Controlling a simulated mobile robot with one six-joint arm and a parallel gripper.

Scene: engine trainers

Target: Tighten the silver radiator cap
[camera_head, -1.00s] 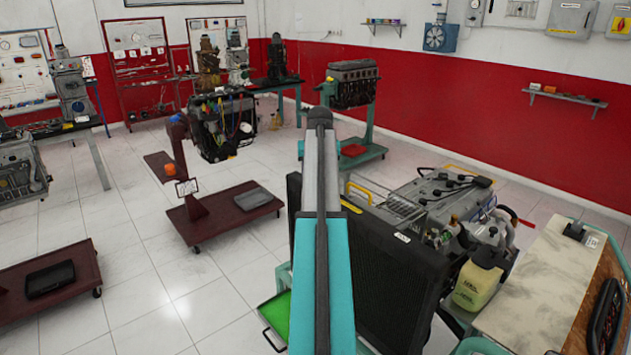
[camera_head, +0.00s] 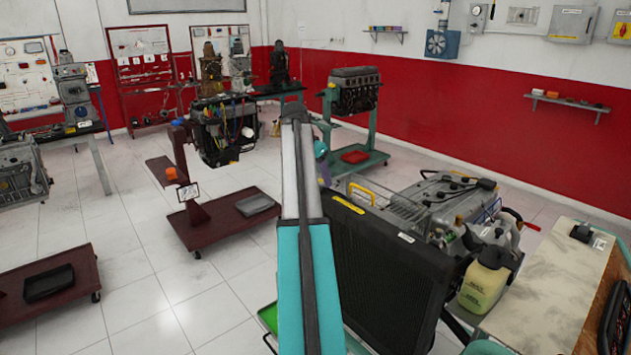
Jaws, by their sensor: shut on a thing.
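The large black radiator (camera_head: 385,275) stands upright in the centre right, at the front of the engine trainer, with a yellow label along its top edge. I cannot make out the silver radiator cap; my arm covers the left part of the radiator and may hide it. My arm, teal and grey, rises from the bottom centre in front of the radiator's left side. A small teal and purple part, probably of my wrist, shows just right of the arm's upper end. My gripper's fingers are not visible.
The engine trainer (camera_head: 455,195) extends behind the radiator, with a yellowish fluid bottle (camera_head: 483,285) beside it. A worktable (camera_head: 545,285) stands at right. A green tray (camera_head: 268,318) lies low by the radiator. Maroon wheeled stands (camera_head: 225,220) are at left, with open tiled floor between.

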